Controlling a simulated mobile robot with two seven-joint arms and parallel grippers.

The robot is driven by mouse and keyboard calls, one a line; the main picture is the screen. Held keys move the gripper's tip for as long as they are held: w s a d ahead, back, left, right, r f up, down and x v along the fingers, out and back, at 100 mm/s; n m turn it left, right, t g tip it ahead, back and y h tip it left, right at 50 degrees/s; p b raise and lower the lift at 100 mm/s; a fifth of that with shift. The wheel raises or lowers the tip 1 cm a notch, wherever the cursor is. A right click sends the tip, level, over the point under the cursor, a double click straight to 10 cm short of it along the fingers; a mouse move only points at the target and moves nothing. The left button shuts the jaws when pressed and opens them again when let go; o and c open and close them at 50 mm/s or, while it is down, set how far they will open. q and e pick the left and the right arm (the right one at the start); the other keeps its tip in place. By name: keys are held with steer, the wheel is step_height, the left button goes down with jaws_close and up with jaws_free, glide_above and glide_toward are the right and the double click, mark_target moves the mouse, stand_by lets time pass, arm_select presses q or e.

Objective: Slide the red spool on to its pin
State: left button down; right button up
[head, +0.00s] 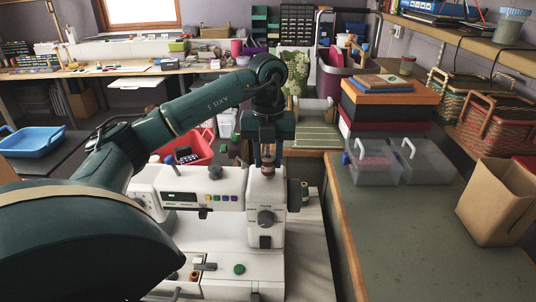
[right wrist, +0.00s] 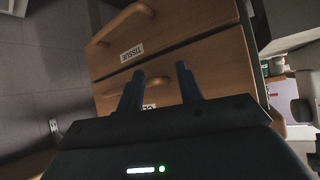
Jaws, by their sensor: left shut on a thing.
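The white sewing machine (head: 208,192) stands below my left arm. My left gripper (head: 268,150) points down over the right end of the machine's top. It is shut on a small reddish-brown spool (head: 268,163), which is upright between the fingers and partly covered by them. I cannot make out the pin, or whether the spool is around it or above it. My right gripper (right wrist: 160,90) is outside the head view. In the right wrist view its two fingers stand apart with nothing between them, in front of wooden drawers.
A green disc (head: 239,269) lies on the machine's base. A green spool (head: 304,190) stands to the right of the machine. A red basket (head: 188,150) is behind it. Clear plastic boxes (head: 372,162) and a paper bag (head: 499,203) stand on the right counter (head: 430,240), whose front is clear.

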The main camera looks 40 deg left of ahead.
arm_select(q)
steer(key=shift+f+b, duration=0.3)
steer(key=shift+f, duration=0.4)
steer(key=c, duration=1)
jaws_free()
arm_select(e)
step_height(320, 180, down, 2)
steer(key=shift+a, duration=0.15)
arm_select(q)
steer(key=shift+o, duration=0.2)
steer(key=shift+r, duration=0.85)
step_height(320, 180, up, 12)
steer(key=p, duration=0.4)
arm_select(e)
step_height(320, 180, up, 4)
steer(key=shift+r, duration=0.15)
